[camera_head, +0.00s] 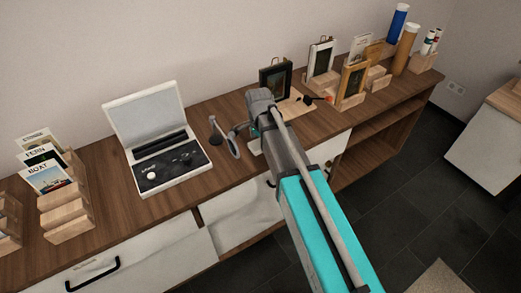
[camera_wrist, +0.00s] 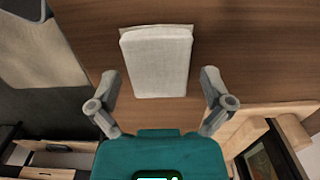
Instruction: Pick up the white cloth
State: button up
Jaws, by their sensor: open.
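The white cloth (camera_wrist: 157,62) lies folded into a flat, roughly rectangular pad on the brown wooden top in the wrist view. My gripper (camera_wrist: 160,78) is open, with one finger on each side of the cloth's near part and a gap between each finger and the cloth. Nothing is held. I cannot tell how high the fingertips are above the wood. In the head view my gripper (camera_head: 236,136) is over the sideboard, and my arm hides most of the area under it, including most or all of the cloth.
An open white case (camera_head: 150,140) stands left of my gripper on the sideboard (camera_head: 215,105). Framed pictures (camera_head: 275,78) and wooden holders are to the right. Postcards (camera_head: 47,178) stand in a rack at far left.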

aim_at(259, 143)
jog(key=shift+f, duration=0.5)
jog(key=shift+c, duration=0.3)
jog(key=c, duration=0.7)
jog(key=shift+r, duration=0.2)
notch_tip(259, 143, up, 10)
jog(key=p, duration=0.9)
jog(key=shift+f, duration=0.2)
jog(key=shift+p, duration=0.3)
